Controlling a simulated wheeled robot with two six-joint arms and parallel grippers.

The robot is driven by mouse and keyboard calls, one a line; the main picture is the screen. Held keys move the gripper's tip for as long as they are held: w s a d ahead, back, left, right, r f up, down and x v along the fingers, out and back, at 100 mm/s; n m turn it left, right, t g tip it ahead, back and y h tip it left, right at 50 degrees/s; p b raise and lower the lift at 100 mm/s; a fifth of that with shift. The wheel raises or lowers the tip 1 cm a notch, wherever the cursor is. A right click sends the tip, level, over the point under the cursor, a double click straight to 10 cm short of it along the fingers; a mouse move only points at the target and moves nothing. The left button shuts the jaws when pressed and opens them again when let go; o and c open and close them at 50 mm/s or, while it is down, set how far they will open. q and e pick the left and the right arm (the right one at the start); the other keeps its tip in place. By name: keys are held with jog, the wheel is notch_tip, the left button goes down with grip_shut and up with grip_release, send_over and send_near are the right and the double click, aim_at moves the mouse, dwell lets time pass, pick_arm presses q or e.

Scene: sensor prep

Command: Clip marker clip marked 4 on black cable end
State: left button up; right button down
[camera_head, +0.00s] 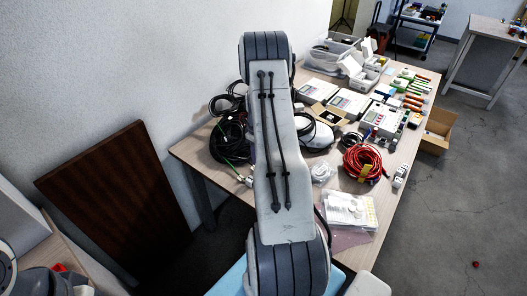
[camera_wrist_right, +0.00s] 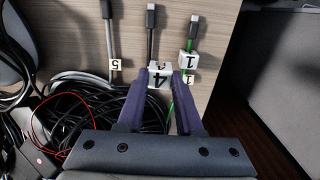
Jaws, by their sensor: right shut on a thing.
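In the right wrist view, my right gripper (camera_wrist_right: 160,78) is shut on the white marker clip marked 4 (camera_wrist_right: 160,72), held between its purple fingertips. The black cable end (camera_wrist_right: 150,32) points away just beyond the clip, in line with it. I cannot tell whether the clip is around the cable or only above it. To the left lies a grey cable end (camera_wrist_right: 109,35) with a clip marked 5 (camera_wrist_right: 116,65). Close on the right, a green cable end (camera_wrist_right: 193,32) bears a clip marked 1 (camera_wrist_right: 187,59). My left gripper is not in view.
Black cable coils (camera_wrist_right: 85,112) lie under and left of the gripper. The table edge is just right of the green cable. In the head view, my arm hides part of the table (camera_head: 212,140); a red cable coil (camera_head: 362,163) and several instruments lie right of it.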

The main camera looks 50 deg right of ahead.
jog(key=shift+s+d, duration=0.25)
jog(key=shift+d, duration=0.3)
jog(key=shift+s+d, duration=0.25)
jog(key=shift+d, duration=0.25)
jog(key=shift+f, duration=0.1)
jog(key=shift+f+b, duration=1.65)
jog(key=shift+f, duration=0.6)
jog(key=shift+f+b, duration=0.55)
jog(key=shift+f, duration=0.35)
jog(key=shift+c, duration=2.4)
grip_release()
